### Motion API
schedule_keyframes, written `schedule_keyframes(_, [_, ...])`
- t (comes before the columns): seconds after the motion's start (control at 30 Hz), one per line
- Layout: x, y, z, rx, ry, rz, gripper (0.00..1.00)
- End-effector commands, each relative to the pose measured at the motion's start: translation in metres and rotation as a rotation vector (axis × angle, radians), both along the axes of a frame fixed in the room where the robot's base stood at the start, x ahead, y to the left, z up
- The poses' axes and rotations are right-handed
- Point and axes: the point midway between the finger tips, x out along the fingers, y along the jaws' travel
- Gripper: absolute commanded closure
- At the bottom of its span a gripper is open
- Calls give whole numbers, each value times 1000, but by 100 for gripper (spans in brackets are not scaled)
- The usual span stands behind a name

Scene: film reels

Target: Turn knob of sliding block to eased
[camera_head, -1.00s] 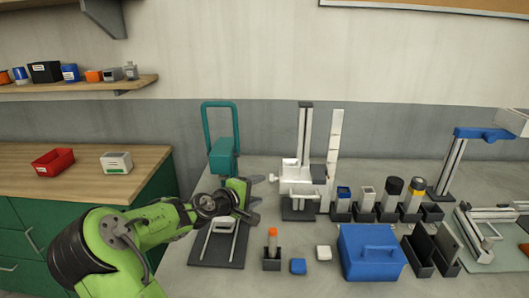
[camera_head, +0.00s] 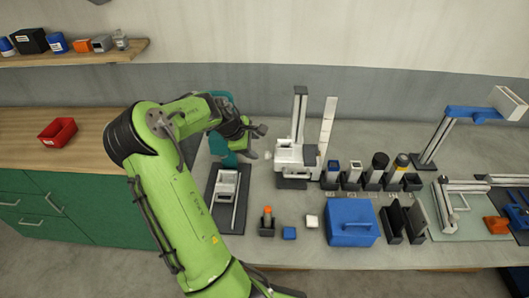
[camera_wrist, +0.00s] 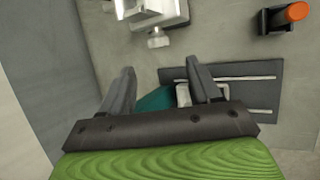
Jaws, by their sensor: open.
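A white block with a small pale knob (camera_head: 268,155) on its left side sits low on an upright grey column (camera_head: 300,115). In the wrist view the white block (camera_wrist: 158,12) is at the top, with its knob (camera_wrist: 158,41) pointing toward my gripper. My gripper (camera_head: 257,142) is open and empty, just left of the knob. In the wrist view the two fingers (camera_wrist: 160,72) are spread, and the knob lies beyond their tips, apart from them. A second white block (camera_head: 228,183) rides on rails on a dark base nearer the front. The knob's marking is too small to read.
A teal stand (camera_head: 222,98) is behind my gripper, partly hidden by my arm. A tall white strip (camera_head: 328,125) stands right of the column. Several dark holders follow to the right. A blue box (camera_head: 352,222) and small blocks lie in front.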

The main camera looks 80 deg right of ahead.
Motion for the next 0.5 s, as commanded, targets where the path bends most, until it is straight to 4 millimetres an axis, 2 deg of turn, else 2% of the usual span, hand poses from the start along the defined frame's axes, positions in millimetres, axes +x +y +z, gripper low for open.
schedule_keyframes(0.1, [-10, -14, -26, 2, 4, -3, 38])
schedule_keyframes(0.3, [-22, -35, -63, -2, 1, -1, 38])
schedule_keyframes(0.5, [-27, -44, -78, -3, -1, -1, 38])
